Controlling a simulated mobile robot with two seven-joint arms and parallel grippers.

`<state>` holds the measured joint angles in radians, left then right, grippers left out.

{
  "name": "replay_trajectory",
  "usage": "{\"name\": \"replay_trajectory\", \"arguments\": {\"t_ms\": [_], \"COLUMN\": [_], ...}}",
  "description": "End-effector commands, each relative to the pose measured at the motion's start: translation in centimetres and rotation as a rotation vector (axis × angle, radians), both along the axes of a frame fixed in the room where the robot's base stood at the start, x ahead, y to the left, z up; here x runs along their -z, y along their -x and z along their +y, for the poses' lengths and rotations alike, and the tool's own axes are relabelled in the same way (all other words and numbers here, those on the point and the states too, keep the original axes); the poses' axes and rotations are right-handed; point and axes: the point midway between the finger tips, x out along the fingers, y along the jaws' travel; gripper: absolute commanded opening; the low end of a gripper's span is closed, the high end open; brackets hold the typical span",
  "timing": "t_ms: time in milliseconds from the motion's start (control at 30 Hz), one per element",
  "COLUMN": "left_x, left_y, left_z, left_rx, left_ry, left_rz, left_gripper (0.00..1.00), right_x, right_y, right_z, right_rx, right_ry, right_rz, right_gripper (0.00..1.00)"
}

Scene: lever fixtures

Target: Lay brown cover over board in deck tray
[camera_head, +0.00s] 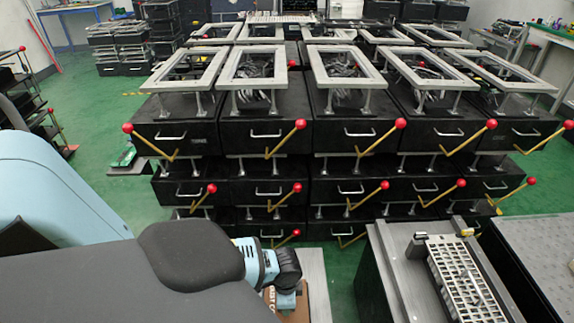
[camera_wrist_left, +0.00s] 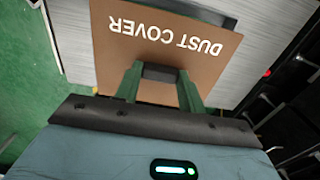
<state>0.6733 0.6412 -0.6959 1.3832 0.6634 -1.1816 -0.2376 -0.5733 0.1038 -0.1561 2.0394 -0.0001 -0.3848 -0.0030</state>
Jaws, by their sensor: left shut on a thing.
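The brown cover (camera_wrist_left: 120,60), a flat sheet lettered DUST COVER, lies in front of my left gripper (camera_wrist_left: 160,74) in the left wrist view. The gripper's two green fingers are shut on a dark block at the cover's near edge. In the head view my left gripper (camera_head: 287,290) is at the bottom centre, with part of the brown cover (camera_head: 301,312) showing below it. A grey surface (camera_head: 315,275) lies beneath or behind the cover. I cannot make out the board or tell which surface is the deck tray. My right gripper is out of view.
A grey-topped bench (camera_head: 395,265) with a white slotted rack (camera_head: 465,280) stands at the lower right. Stacked black boxes with grey frames and red-knobbed levers (camera_head: 360,140) fill the middle. Green floor (camera_head: 340,270) shows between.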

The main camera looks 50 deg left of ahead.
Motion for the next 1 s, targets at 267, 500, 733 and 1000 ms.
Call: {"name": "replay_trajectory", "arguments": {"t_ms": [267, 500, 733, 1000], "left_x": [-0.2, 1.7, 3.8, 6.0], "left_y": [0.0, 0.3, 0.3, 0.2], "left_z": [0.0, 0.0, 0.0, 0.0], "left_rx": [-0.002, -0.001, -0.002, -0.002], "left_ry": [0.000, 0.000, 0.000, 0.000], "left_rz": [-0.001, 0.003, 0.003, 0.002], "left_gripper": [0.11, 0.11, 0.11, 0.11], "right_x": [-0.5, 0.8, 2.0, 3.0], "right_y": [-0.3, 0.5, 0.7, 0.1], "right_z": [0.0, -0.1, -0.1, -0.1], "right_rx": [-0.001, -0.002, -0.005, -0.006], "right_ry": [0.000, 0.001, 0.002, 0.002], "right_rz": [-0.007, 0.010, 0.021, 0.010], "right_gripper": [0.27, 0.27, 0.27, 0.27]}}
